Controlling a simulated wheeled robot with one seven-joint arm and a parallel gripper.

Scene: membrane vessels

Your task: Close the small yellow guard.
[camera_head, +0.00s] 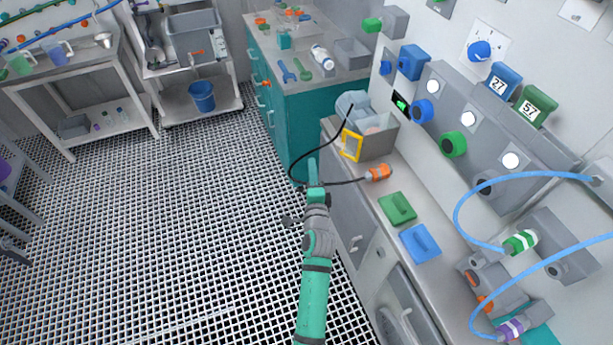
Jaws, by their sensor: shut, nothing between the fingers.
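My teal gripper (312,166) is shut and empty. In the picture it is left of and a little below the guard, apart from it, by the bench's left edge.
An orange plug (378,173) with a black cable lies on the bench (378,236) in front of the box. A green block (397,208) and a blue block (419,243) lie nearer. A teal cabinet (297,125) stands behind. The grating floor (190,220) at the left is clear.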

